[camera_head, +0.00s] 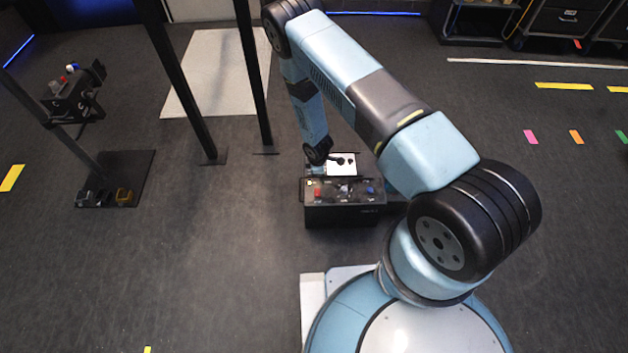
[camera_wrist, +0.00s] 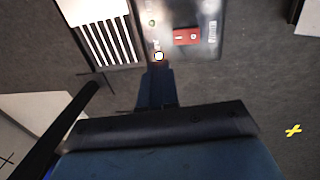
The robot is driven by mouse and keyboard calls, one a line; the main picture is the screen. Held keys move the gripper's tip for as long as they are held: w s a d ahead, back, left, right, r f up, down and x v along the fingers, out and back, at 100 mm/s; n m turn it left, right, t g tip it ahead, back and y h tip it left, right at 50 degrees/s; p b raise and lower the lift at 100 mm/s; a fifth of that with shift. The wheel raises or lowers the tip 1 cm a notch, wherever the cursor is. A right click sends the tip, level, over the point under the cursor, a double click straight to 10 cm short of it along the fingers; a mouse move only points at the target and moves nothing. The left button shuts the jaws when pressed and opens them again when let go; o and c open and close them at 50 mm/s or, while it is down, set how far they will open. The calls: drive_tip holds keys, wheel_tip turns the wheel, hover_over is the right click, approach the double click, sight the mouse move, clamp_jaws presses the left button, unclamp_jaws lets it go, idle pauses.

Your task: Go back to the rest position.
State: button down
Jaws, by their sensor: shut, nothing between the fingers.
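A black control box (camera_head: 343,215) stands on the floor left of my base, with a red part (camera_head: 318,193), a blue part (camera_head: 371,190) and a white panel (camera_head: 343,164) at its back. My gripper (camera_wrist: 158,68) is shut and empty, pointing at a grey panel in the wrist view. That panel carries a red rocker switch (camera_wrist: 187,36) and a small round white spot (camera_wrist: 158,56) just beyond the fingertips. I cannot tell whether they touch. In the head view my forearm hangs down to the back left of the box, and the fingers are hard to make out.
Dark upright posts (camera_head: 252,75) stand behind and left of the box. A stand at the left holds another button box (camera_head: 72,97). A pale mat (camera_head: 215,75) lies behind the posts. Cabinets (camera_head: 567,20) line the back right. Open floor lies at the front left.

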drive_tip(key=shift+w+r, duration=0.2)
drive_tip(key=shift+r, duration=1)
drive_tip(key=shift+w+r, duration=0.2)
drive_tip(key=shift+r, duration=1)
drive_tip(key=w+d+r+m, duration=0.2)
drive_tip(key=w+r, duration=0.1)
drive_tip(key=r, duration=0.9)
drive_tip(key=w+d+r+m+t, duration=0.1)
drive_tip(key=w+r+m, duration=0.1)
drive_tip(key=r, duration=0.9)
drive_tip(key=w+d+r+m, duration=0.2)
drive_tip(key=w+r+m, duration=0.1)
drive_tip(key=r, duration=0.9)
drive_tip(key=s+d+r+m+t, duration=0.1)
drive_tip(key=s+d+r+m, duration=0.2)
drive_tip(key=r, duration=0.7)
drive_tip(key=s+d+r+m, duration=0.1)
drive_tip(key=s+d+r, duration=0.3)
drive_tip(key=r, duration=0.7)
drive_tip(key=s+d+r+m, duration=0.2)
drive_tip(key=s+r, duration=0.3)
drive_tip(key=s, duration=0.4)
drive_tip(key=s+d+r+m+t, duration=0.1)
drive_tip(key=s+r+m, duration=0.1)
drive_tip(key=s+r, duration=0.4)
drive_tip(key=s+d+r+m, duration=0.2)
drive_tip(key=s+r, duration=0.3)
drive_tip(key=s, duration=0.9)
drive_tip(key=shift+d+r+m+t, duration=0.3)
drive_tip(key=shift+r+t, duration=0.1)
